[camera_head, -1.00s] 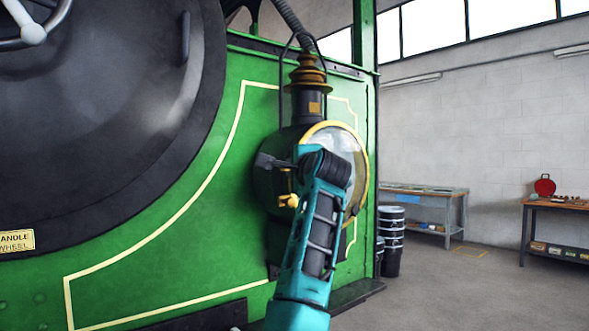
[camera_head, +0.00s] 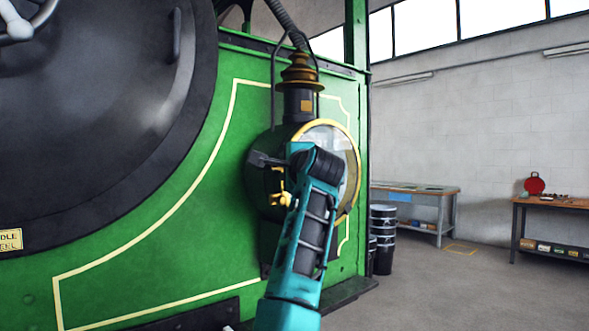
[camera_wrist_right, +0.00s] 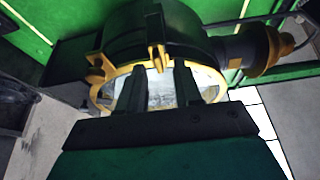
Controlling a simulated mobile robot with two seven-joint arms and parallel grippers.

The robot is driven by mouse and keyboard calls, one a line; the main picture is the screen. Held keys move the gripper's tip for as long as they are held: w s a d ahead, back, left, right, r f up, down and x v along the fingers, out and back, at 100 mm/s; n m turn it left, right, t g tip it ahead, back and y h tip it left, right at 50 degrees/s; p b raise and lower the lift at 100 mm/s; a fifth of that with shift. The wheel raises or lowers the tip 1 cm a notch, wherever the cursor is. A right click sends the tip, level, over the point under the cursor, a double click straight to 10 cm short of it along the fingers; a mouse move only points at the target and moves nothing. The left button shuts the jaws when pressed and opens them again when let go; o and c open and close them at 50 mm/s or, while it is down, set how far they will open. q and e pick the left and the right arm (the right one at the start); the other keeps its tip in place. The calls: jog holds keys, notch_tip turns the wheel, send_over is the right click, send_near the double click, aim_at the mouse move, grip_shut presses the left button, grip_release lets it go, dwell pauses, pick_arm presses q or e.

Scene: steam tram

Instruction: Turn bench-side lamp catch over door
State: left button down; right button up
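The lamp (camera_head: 262,150) is a dark round body with a brass-rimmed glass front, fixed to the green tram front. The brass rim (camera_head: 358,180) also shows in the right wrist view (camera_wrist_right: 97,97). A small brass fitting, apparently the catch (camera_head: 279,190), sits by the lamp's near side. In the right wrist view a brass catch-like piece (camera_wrist_right: 156,57) lies beyond and between my fingertips. My right gripper (camera_head: 268,160) is at the lamp, partly hidden by its own teal arm. Its two dark fingers (camera_wrist_right: 158,75) stand apart with nothing clearly between them. Contact cannot be told. My left gripper is out of view.
The black round smokebox door (camera_head: 100,110) fills the left, with a handwheel at its top. A hose (camera_head: 285,18) rises above the lamp chimney (camera_head: 299,90). Black drums (camera_head: 383,235) and workbenches (camera_head: 415,190) stand behind on the right. The floor there is open.

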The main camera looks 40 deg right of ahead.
jog(key=b+v, duration=0.2)
jog(key=v, duration=1)
jog(key=shift+s, duration=0.2)
jog(key=shift+a, duration=0.1)
jog(key=w+a+f+n+g+y, duration=0.15)
jog(key=f+n, duration=0.35)
jog(key=f, duration=0.6)
jog(key=w+a+f+n, duration=0.2)
jog(key=a+f+n, duration=0.15)
jog(key=f, duration=0.75)
jog(key=w+a+f+n+g, duration=0.1)
jog(key=f+n, duration=0.4)
jog(key=f, duration=0.7)
jog(key=s+a+f+n+g+y, duration=0.1)
jog(key=s+a+f+n+y, duration=0.15)
jog(key=s+f, duration=0.45)
jog(key=s+a+f+n+g+y, duration=0.1)
jog(key=s+a+f+n, duration=0.25)
jog(key=f, duration=0.85)
jog(key=s+a+f+n+g+y, duration=0.1)
jog(key=s+a+f+n, duration=0.1)
jog(key=s+f, duration=0.3)
jog(key=s+a+f+n+g+y, duration=0.1)
jog(key=s+a+f+n, duration=0.2)
jog(key=s, duration=0.6)
notch_tip(320, 180, down, 2)
jog(key=shift+s+a+f+y, duration=0.2)
jog(key=shift+s+a+y, duration=0.15)
jog(key=shift+a, duration=0.5)
